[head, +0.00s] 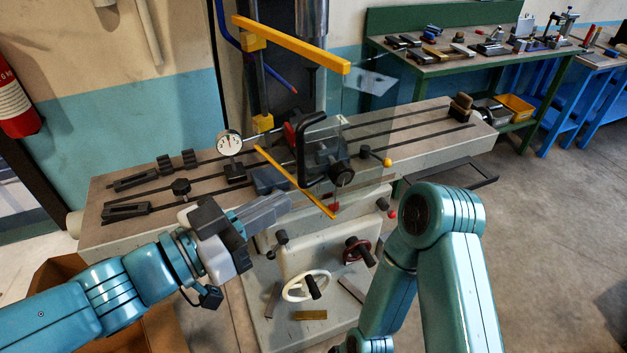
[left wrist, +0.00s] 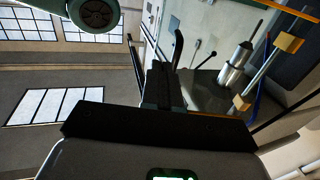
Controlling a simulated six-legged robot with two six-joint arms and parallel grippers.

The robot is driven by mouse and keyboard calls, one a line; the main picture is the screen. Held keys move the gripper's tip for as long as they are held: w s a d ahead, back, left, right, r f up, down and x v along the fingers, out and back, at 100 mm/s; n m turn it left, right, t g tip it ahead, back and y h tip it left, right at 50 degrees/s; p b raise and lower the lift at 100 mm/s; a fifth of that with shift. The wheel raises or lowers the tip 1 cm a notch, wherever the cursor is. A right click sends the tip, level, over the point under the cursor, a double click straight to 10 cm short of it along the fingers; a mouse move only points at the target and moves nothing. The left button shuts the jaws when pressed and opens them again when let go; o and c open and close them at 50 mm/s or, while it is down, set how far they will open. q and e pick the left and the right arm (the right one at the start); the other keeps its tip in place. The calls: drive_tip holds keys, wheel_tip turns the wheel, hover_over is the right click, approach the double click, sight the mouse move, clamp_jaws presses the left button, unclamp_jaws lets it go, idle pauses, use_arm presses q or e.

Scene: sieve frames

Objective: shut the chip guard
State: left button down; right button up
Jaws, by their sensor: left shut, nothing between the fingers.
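The chip guard is a clear panel (head: 352,105) with a yellow top bar (head: 295,45) and a yellow lower bar (head: 300,185). Its bars run from a post with yellow blocks (head: 261,123) out toward me and to the right. A black loop handle (head: 303,150) shows at the panel. My left gripper (head: 284,203) is shut and empty, in front of the milling table and left of the lower bar's near end. Its dark fingers (left wrist: 163,85) also show in the left wrist view, with the yellow blocks (left wrist: 288,42) beyond. My right gripper is out of view.
The machine table (head: 420,130) carries a dial gauge (head: 229,143) and clamps. Levers and a white handwheel (head: 306,286) are below. A green bench (head: 430,68) with tools stands at the back right. The floor at right is clear.

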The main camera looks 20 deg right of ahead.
sight(333, 174)
use_arm(q)
drive_tip(key=x, duration=0.8)
drive_tip(key=shift+p, duration=0.3)
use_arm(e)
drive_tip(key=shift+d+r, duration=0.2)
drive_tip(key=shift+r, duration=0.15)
